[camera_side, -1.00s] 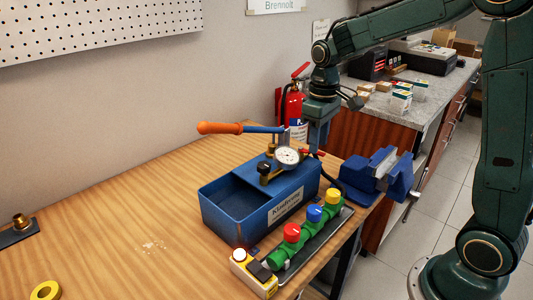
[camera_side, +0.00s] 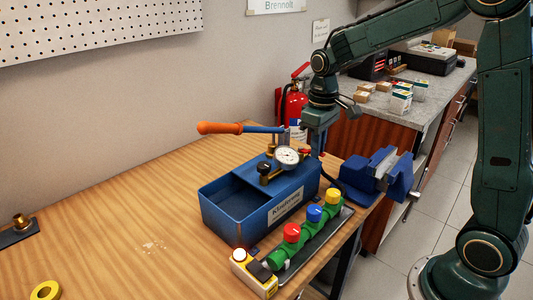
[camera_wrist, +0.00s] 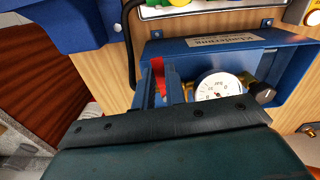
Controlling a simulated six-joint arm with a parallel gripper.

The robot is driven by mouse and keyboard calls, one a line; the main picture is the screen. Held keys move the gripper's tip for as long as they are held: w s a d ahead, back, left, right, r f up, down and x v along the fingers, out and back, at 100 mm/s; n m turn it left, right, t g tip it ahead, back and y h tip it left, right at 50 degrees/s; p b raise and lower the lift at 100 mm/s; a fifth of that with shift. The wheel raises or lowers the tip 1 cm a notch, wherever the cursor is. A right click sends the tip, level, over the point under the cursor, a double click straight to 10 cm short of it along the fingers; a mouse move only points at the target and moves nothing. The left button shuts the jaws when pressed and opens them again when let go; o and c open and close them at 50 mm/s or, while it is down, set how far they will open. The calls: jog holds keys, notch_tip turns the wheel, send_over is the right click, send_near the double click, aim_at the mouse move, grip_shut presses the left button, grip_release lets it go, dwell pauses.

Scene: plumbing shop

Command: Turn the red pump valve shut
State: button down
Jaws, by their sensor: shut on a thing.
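The test pump (camera_side: 262,205) is a blue box on the wooden bench, with a dial gauge (camera_side: 287,157) and an orange-handled lever (camera_side: 220,128). Its red valve handle (camera_wrist: 158,68) shows in the wrist view between my two fingers, beside the gauge (camera_wrist: 215,88). My gripper (camera_wrist: 158,78) is shut on the red handle. In the side view my gripper (camera_side: 318,150) reaches down behind the gauge at the pump's far right end. There its fingers mostly hide the red handle, so its exact angle is hard to tell.
A green valve manifold (camera_side: 304,236) with red, blue and yellow knobs stands in front of the pump. A blue vise (camera_side: 375,175) is close on the right. A black hose (camera_wrist: 128,45) runs near my fingers. The bench's left side is mostly clear.

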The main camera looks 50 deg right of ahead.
jog(key=shift+a+m, duration=0.25)
jog(key=shift+m, duration=0.45)
jog(key=c, duration=1.4)
grip_release()
jog(key=shift+c, duration=0.2)
jog(key=shift+r, duration=0.1)
notch_tip(320, 180, up, 14)
